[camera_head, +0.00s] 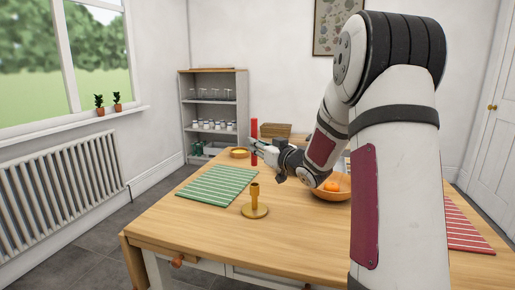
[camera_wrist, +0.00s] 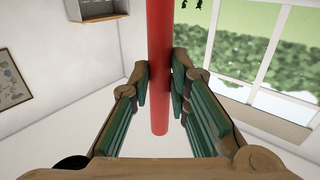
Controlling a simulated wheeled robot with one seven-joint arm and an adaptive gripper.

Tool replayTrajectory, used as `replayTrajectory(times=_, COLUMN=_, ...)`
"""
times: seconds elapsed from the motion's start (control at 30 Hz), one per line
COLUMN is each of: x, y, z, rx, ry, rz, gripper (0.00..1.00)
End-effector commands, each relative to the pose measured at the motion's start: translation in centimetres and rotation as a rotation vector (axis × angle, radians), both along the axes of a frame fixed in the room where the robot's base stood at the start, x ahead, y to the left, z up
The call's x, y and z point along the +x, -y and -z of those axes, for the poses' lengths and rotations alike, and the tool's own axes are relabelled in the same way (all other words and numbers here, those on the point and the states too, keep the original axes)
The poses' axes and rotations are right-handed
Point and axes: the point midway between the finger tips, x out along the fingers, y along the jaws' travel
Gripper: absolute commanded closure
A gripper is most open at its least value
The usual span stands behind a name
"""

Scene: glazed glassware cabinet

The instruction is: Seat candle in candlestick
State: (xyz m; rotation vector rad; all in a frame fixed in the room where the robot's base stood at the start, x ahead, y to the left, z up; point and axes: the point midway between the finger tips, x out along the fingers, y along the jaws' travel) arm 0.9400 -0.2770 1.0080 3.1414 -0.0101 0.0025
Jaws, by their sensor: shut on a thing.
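A red candle (camera_head: 254,136) is held upright above the table by my gripper (camera_head: 256,148). In the wrist view my gripper (camera_wrist: 159,85) is shut around the candle (camera_wrist: 159,45), and the candle's end shows between the fingers. A brass candlestick (camera_head: 255,203) with a round base and an upright socket stands on the table near its front. In the head view the candle is beyond the candlestick, farther back and higher. The candlestick does not show in the wrist view.
The wooden table (camera_head: 200,222) bears a green striped mat (camera_head: 218,184) at left, a bowl (camera_head: 335,190) with oranges behind my arm, a red striped mat (camera_head: 465,228) at right and a small yellow dish (camera_head: 239,153) at the back. The table around the candlestick is clear.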

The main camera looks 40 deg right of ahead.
Motion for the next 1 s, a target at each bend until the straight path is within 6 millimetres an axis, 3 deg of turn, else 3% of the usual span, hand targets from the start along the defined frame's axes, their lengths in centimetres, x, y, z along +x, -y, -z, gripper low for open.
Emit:
replayTrajectory(times=0.37, x=0.0, y=0.0, z=0.8, rx=0.000, ry=-0.002, rz=-0.003, gripper=1.00)
replayTrajectory(times=1.0, x=-0.1, y=0.0, z=5.8, rx=0.000, ry=-0.003, rz=-0.002, gripper=1.00)
